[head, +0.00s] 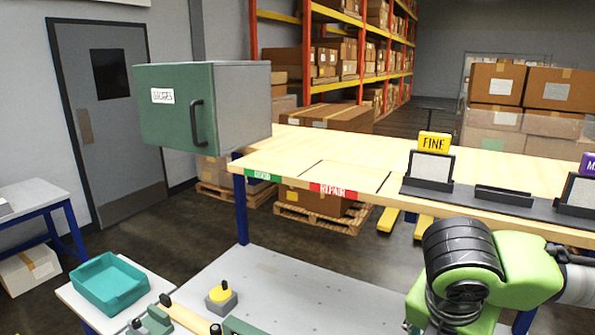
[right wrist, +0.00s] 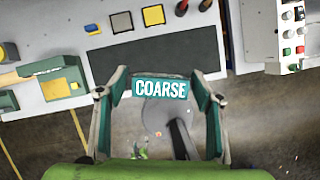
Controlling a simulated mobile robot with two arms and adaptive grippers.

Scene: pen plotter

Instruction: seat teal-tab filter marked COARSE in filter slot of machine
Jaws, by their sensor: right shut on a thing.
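The teal tab marked COARSE (right wrist: 160,89) faces the camera in the right wrist view, between the two fingers of my right gripper (right wrist: 160,84). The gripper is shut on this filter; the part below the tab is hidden. It is held over open floor, below the edge of a light grey surface with a dark rectangular panel (right wrist: 158,57). In the head view my right arm is at the lower right, and its fingers and the filter do not show. I cannot make out the filter slot. My left gripper is in neither view.
A filter with a yellow FINE tab (head: 434,143) and one with a purple tab (head: 588,164) stand in a dark rack, an empty holder (head: 503,195) between them. A green cabinet (head: 180,108) and teal tray (head: 110,286) are left. A button box (right wrist: 290,32) is top right.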

